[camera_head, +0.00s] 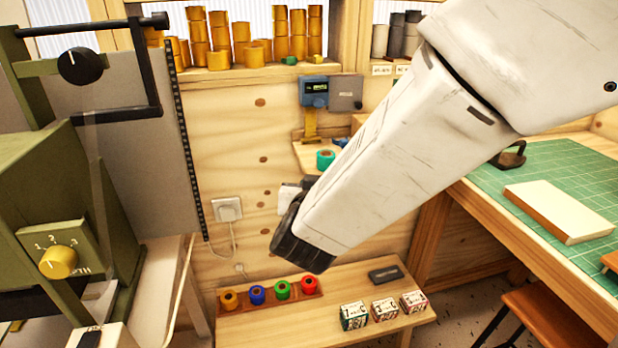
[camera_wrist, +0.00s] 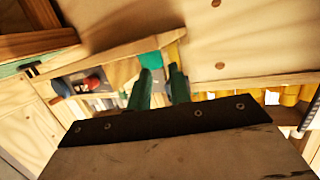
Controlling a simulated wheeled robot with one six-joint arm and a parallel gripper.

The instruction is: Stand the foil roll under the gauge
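A teal foil roll (camera_head: 325,160) with an orange core stands on a small wooden ledge, beside the arm and close to the gauge's foot. The blue gauge (camera_head: 314,92) with a small display is on the wall above, with a yellow bracket (camera_head: 310,124) below it. My gripper is hidden behind my white arm link in the head view. In the wrist view my gripper (camera_wrist: 159,72) shows two dark green fingers with a gap between them. A teal patch (camera_wrist: 150,58), likely the roll, lies just beyond the fingertips; contact cannot be told.
A rack (camera_head: 270,298) of several coloured rolls and three labelled boxes (camera_head: 385,309) stand on the low bench. Gold rolls (camera_head: 254,57) fill the shelf above. A green machine (camera_head: 60,210) is at left. A green cutting mat (camera_head: 560,165) covers the right table.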

